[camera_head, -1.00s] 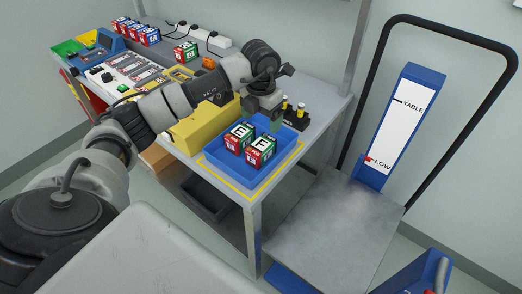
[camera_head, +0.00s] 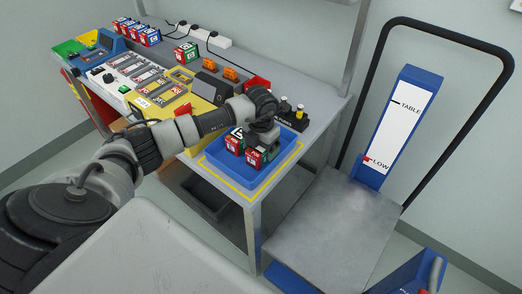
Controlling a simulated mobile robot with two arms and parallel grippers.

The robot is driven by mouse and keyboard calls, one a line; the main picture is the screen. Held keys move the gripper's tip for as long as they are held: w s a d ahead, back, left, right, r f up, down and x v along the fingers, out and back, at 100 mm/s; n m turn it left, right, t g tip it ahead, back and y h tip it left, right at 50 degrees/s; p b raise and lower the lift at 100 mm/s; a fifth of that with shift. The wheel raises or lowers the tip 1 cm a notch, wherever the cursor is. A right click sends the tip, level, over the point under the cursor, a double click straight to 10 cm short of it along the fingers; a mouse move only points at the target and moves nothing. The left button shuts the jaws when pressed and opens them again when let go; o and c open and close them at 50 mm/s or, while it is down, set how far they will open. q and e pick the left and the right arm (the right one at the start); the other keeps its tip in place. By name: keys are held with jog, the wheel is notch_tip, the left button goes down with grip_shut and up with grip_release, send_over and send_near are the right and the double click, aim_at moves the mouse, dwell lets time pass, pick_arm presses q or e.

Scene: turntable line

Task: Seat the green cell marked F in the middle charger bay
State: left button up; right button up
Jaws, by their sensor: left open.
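Two red, green and white block cells sit in a blue tray (camera_head: 284,163) at the near end of the bench. Earlier their tops read E and F. The F cell (camera_head: 255,158) is the right one, and its top is now mostly hidden under my left gripper (camera_head: 264,146). The other cell (camera_head: 234,141) stands close beside it on the left. My left gripper is open, pointing down right at the F cell; its fingertips are hard to make out. A white panel with several grey slots (camera_head: 140,73), likely the charger, lies at the bench's left. My right gripper is not in view.
Several similar cells (camera_head: 139,33) stand at the back left, and one cell (camera_head: 186,53) stands alone mid-bench. A yellow unit (camera_head: 202,87) adjoins the slotted panel. A black holder (camera_head: 293,120) stands behind the tray. A cart (camera_head: 322,226) is at the right.

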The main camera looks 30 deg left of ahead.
pick_arm(q)
jog(key=c, duration=1.4)
jog(key=shift+r, duration=0.1)
jog(key=shift+r, duration=0.1)
